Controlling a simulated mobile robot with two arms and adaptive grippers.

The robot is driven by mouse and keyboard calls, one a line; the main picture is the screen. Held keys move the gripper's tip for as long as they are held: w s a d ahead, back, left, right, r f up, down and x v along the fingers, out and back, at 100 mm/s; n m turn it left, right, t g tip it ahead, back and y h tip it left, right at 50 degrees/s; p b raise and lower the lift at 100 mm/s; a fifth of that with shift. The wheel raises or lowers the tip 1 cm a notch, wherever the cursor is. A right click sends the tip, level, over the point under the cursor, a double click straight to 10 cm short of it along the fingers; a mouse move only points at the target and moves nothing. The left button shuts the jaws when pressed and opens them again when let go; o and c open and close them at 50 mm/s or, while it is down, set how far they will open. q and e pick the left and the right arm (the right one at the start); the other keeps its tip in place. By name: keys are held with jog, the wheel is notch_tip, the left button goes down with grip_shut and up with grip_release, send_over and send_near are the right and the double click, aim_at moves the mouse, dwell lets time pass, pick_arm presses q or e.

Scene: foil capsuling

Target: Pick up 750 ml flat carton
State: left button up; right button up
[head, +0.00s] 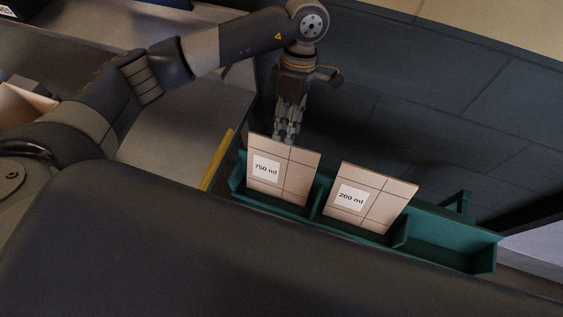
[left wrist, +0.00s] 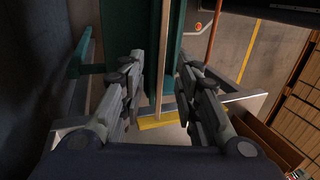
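The 750 ml flat carton (head: 282,178) is a thin beige panel with a white label. It stands tilted in the left compartment of a green rack (head: 451,243). My left gripper (head: 286,135) points down at the carton's top edge. In the left wrist view its two fingers (left wrist: 160,62) are spread apart. The carton's thin edge (left wrist: 158,88) runs between them, with gaps on both sides. How far the fingers reach down over the carton is hard to tell. My right gripper is in neither view.
A similar 200 ml carton (head: 370,197) stands in the middle compartment, close to the right. The rack's right compartment is empty. A yellow strip (head: 217,160) edges the grey surface left of the rack. A brown box (left wrist: 268,142) shows at right in the wrist view.

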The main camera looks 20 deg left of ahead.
aim_at(283, 155)
pick_arm(q)
jog(key=p+x, duration=0.3)
jog(key=x, duration=0.4)
jog(key=shift+s+f+p, duration=0.15)
jog(key=shift+s+p, duration=0.1)
jog(key=shift+p, duration=0.1)
jog(key=shift+f, duration=0.4)
jog(key=shift+c, duration=0.6)
grip_shut()
